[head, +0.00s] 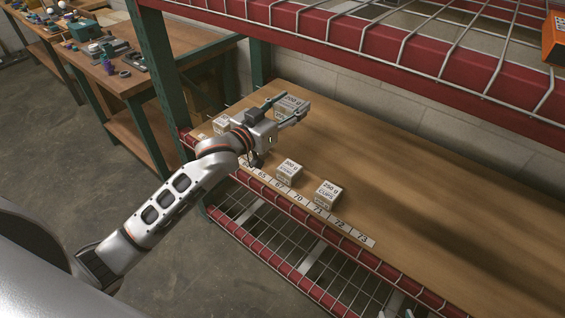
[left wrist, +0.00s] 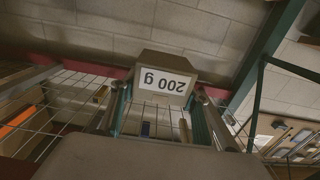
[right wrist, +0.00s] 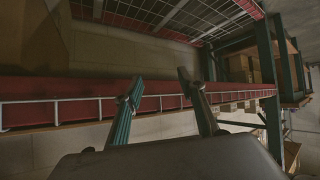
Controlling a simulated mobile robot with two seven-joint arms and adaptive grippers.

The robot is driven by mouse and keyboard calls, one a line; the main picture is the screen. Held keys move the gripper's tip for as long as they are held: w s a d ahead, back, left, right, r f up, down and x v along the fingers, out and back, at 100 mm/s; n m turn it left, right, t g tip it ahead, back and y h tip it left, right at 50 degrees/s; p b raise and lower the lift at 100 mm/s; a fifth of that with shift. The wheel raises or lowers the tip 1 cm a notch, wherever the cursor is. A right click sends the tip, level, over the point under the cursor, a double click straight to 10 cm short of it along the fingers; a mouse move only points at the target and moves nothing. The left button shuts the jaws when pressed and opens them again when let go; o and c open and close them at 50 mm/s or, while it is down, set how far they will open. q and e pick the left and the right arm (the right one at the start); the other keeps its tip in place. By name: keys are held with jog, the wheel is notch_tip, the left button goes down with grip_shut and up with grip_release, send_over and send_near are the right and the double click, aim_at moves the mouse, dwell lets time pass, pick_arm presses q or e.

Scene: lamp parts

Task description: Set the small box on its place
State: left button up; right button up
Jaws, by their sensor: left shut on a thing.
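A small grey box with a white "200 g" label (head: 291,103) is between the fingers of my left gripper (head: 286,108), over the back left part of the wooden shelf. In the left wrist view the same box (left wrist: 165,77) shows upside down between the fingertips, and the gripper is shut on it. Whether its underside touches the board cannot be told. The open fingers of my right gripper (right wrist: 158,88) show empty in the right wrist view, facing a red shelf beam.
A box marked 300 g (head: 289,172) and one marked 250 g (head: 327,194) stand near the numbered strip (head: 322,213) on the front edge. Another box (head: 221,124) stands at the left. A wire upper shelf with a red beam (head: 340,40) overhangs. The board's right side is clear.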

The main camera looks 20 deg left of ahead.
pick_arm(q)
notch_tip(320, 180, down, 15)
jog(key=b, duration=0.3)
jog(key=shift+d+r, duration=0.1)
jog(key=shift+r, duration=0.1)
jog(key=shift+f+b, duration=0.4)
jog(key=shift+f, duration=0.3)
notch_tip(320, 180, down, 4)
jog(key=shift+r+b, duration=0.2)
jog(key=shift+b, duration=0.3)
jog(key=shift+f, duration=0.15)
jog(key=o, duration=1.2)
jog(key=shift+o, duration=0.2)
